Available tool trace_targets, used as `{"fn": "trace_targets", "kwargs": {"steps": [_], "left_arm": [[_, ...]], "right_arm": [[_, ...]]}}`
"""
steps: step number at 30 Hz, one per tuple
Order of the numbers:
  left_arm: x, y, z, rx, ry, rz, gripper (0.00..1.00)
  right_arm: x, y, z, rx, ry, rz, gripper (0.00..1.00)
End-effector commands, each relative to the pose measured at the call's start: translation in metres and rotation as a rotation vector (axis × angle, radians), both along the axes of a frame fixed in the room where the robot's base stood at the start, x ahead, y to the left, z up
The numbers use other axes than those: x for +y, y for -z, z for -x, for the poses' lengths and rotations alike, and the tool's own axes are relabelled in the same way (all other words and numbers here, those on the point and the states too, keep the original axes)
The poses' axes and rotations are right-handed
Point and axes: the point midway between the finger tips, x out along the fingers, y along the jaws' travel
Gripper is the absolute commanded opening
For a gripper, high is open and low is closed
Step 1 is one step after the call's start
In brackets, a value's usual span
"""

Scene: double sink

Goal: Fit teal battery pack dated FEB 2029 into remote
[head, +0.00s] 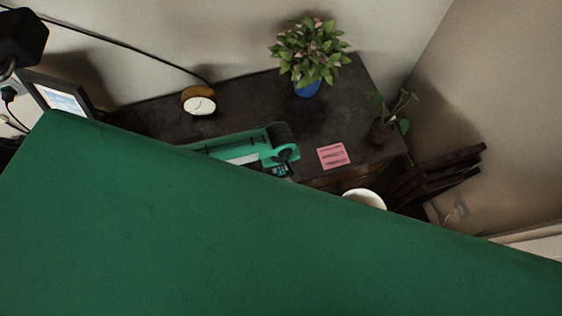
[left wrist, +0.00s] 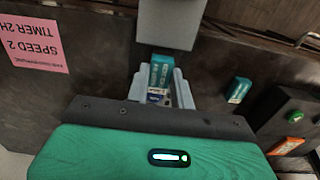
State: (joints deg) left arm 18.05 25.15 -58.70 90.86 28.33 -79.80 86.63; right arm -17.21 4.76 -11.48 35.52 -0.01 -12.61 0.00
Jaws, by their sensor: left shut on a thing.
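In the left wrist view my left gripper (left wrist: 160,92) is shut on a teal battery pack (left wrist: 160,72), held between its two pale grey fingers. The pack has white print too small to read, so its date cannot be told. A blue and white patch shows low between the fingers. A second teal pack (left wrist: 238,90) lies apart on the dark desk to the right. A pale grey block (left wrist: 170,22) is just beyond the fingertips; I cannot tell whether it is the remote. In the head view my left gripper (head: 282,170) is small and partly hidden. My right gripper is not in view.
A black box with green and orange parts (left wrist: 290,120) is at the right. Green blocks the lower head view.

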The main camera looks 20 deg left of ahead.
Motion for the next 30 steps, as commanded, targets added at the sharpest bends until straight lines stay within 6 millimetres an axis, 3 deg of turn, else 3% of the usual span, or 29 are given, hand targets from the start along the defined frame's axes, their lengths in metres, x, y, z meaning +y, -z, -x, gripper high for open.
{"fn": "trace_targets", "kwargs": {"steps": [30], "left_arm": [[0.0, 0.011, 0.0, -0.001, -0.001, 0.0, 0.01]], "right_arm": [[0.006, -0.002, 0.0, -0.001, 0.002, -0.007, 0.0]]}}
